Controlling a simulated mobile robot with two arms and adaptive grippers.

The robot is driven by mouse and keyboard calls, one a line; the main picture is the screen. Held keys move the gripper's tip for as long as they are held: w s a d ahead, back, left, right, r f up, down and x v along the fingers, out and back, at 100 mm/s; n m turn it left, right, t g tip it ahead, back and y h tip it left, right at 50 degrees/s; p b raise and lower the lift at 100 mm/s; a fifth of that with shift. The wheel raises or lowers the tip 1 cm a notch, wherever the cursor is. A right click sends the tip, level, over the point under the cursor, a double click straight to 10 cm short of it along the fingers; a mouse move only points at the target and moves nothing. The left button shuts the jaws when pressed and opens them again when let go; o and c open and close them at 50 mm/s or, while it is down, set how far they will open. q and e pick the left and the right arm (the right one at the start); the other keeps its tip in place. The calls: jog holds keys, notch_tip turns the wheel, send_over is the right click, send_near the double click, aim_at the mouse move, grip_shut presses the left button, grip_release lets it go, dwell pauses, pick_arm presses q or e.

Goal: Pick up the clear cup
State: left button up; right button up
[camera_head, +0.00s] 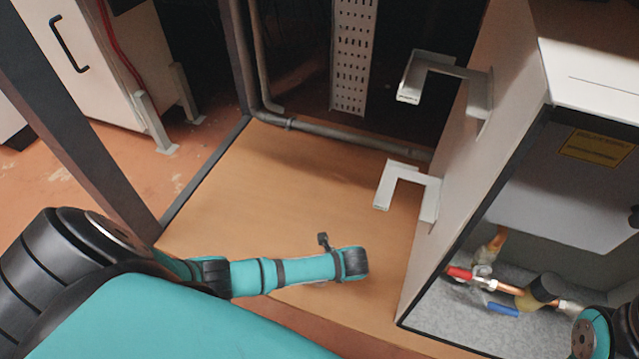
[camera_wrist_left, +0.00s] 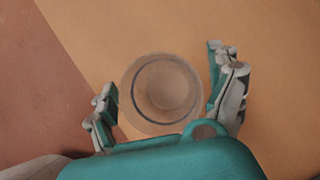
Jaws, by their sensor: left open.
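In the left wrist view, the clear cup (camera_wrist_left: 165,88) stands on the wooden surface and is seen from above as round rings. My left gripper (camera_wrist_left: 162,75) is open, with one finger on each side of the cup. A gap shows between the cup and the right finger; the left finger is close to the rim, and I cannot tell if it touches. In the head view, my left wrist (camera_head: 350,264) is over the wooden surface and hides the gripper; I cannot make out the cup there. My right arm shows only at the lower right corner, its gripper out of view.
The wooden surface (camera_head: 240,190) is mostly clear left of and behind my left arm. A cabinet (camera_head: 455,170) with metal brackets (camera_head: 410,180) on its side stands to the right. Its open front shows pipes and valves (camera_head: 500,285). A grey pipe (camera_head: 340,133) runs along the back.

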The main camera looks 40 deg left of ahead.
pick_arm(q)
jog(key=shift+b+x, duration=0.4)
jog(key=shift+x, duration=0.65)
jog(key=shift+s, duration=0.1)
jog(key=c, duration=0.9)
jog(key=shift+c, duration=0.3)
